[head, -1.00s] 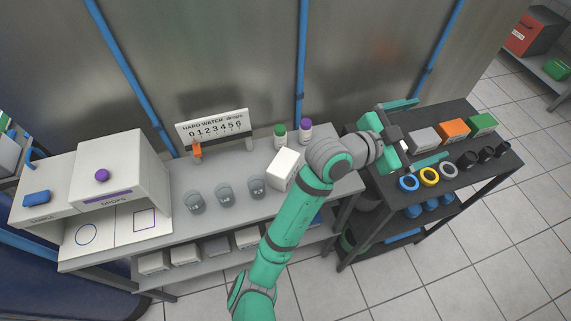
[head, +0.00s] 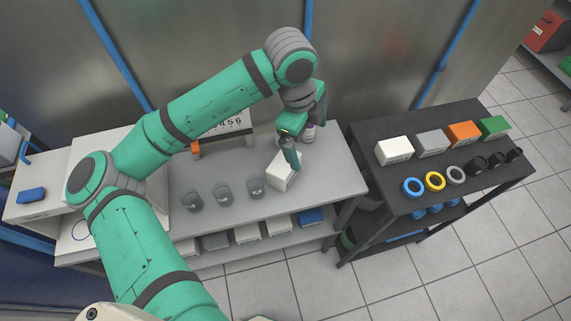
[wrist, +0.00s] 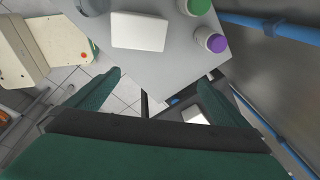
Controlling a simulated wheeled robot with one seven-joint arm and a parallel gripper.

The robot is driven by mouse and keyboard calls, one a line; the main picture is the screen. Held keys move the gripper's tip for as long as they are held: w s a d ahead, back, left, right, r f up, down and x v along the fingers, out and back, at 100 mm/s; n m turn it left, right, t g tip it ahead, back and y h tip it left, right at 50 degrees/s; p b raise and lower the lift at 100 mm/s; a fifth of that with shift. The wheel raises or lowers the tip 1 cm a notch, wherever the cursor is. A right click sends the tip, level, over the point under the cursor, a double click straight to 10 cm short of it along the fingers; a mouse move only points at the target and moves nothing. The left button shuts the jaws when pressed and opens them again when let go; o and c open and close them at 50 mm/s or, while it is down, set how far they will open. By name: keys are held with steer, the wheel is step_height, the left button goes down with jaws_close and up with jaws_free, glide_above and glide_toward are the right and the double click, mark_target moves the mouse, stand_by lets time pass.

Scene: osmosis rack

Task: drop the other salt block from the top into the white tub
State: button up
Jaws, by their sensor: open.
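A white block (head: 281,177), which I take to be the salt block, sits on the right part of the grey bench top. It also shows in the wrist view (wrist: 139,31), beyond my fingertips. My gripper (head: 291,152) is open and empty above the block, and one finger covers part of it in the head view. In the wrist view the fingers (wrist: 150,90) are spread wide with nothing between them. A white box-shaped container (head: 394,151), likely the white tub, stands at the left end of the black cart top. Its inside cannot be made out.
A purple-capped bottle (wrist: 213,40) and a green-capped bottle (wrist: 198,6) stand close to the block. Several grey cups (head: 223,195) stand to its left. Grey (head: 431,142), orange (head: 463,133) and green (head: 494,127) containers and several rings share the cart top.

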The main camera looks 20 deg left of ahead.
steer(key=g+y, duration=0.1)
steer(key=y, duration=0.1)
glide_above(284, 161)
steer(key=shift+a, duration=0.25)
step_height(284, 161, down, 4)
steer(key=shift+s+f, duration=0.15)
steer(key=shift+d+f, duration=0.25)
steer(key=shift+f, duration=0.2)
step_height(284, 161, down, 5)
steer(key=shift+r, duration=0.1)
steer(key=c, duration=2.1)
step_height(284, 161, up, 9)
steer(key=shift+f, duration=0.15)
steer(key=shift+r, duration=0.65)
